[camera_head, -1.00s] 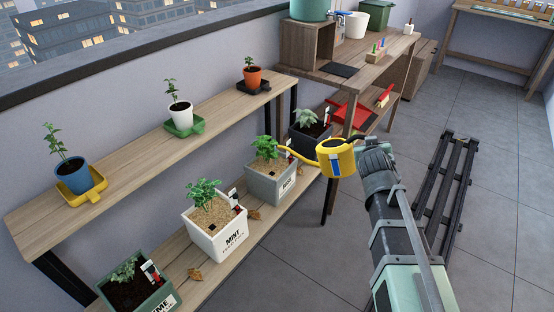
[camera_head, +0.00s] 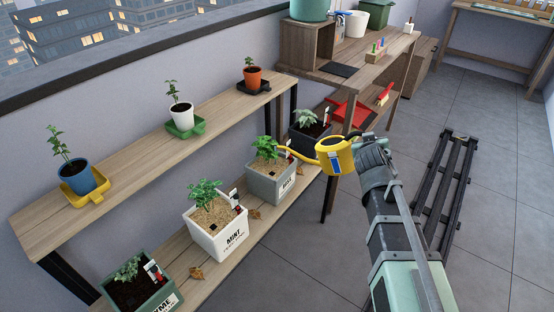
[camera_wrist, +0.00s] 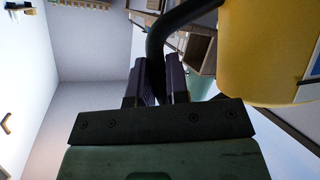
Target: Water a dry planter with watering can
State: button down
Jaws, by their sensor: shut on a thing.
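The yellow watering can (camera_head: 336,154) hangs in the air at the end of my arm, with its spout pointing left over the grey planter. My gripper (camera_wrist: 157,88) is shut on the can's dark handle; the yellow body (camera_wrist: 262,50) fills the upper right of the wrist view. On the lower shelf stand the grey planter (camera_head: 271,187) and the white MINT planter (camera_head: 222,238), both with pale, sandy-looking soil. The green planter (camera_head: 145,300) at the front and the dark planter (camera_head: 305,145) at the back hold dark soil. The spout tip is near the grey planter's plant; I see no water.
The upper shelf (camera_head: 130,160) holds a blue pot (camera_head: 78,178), a white pot (camera_head: 181,117) and an orange pot (camera_head: 252,77). A red dustpan (camera_head: 346,117) lies on the bench's lower shelf behind the can. The floor (camera_head: 300,262) in front is clear; a dark slatted rack (camera_head: 446,190) lies right.

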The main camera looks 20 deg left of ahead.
dwell(0.6)
jog(key=shift+a+r+n+p, duration=0.2)
jog(key=shift+r+n+p, duration=0.1)
jog(key=shift+r+p, duration=0.5)
jog(key=shift+r, duration=0.15)
jog(key=shift+a+r+p, duration=0.3)
jog(key=shift+r+p, duration=0.4)
dwell(0.4)
jog(key=shift+s+a+r+n+h+p, duration=0.15)
jog(key=shift+r+n+h+p, duration=0.1)
jog(key=shift+r+p, duration=0.2)
jog(key=shift+w+a+r+n+h+p, duration=0.1)
jog(key=shift+a+r+n+h+p, duration=0.05)
jog(key=shift+r+h+p, duration=0.2)
dwell(0.4)
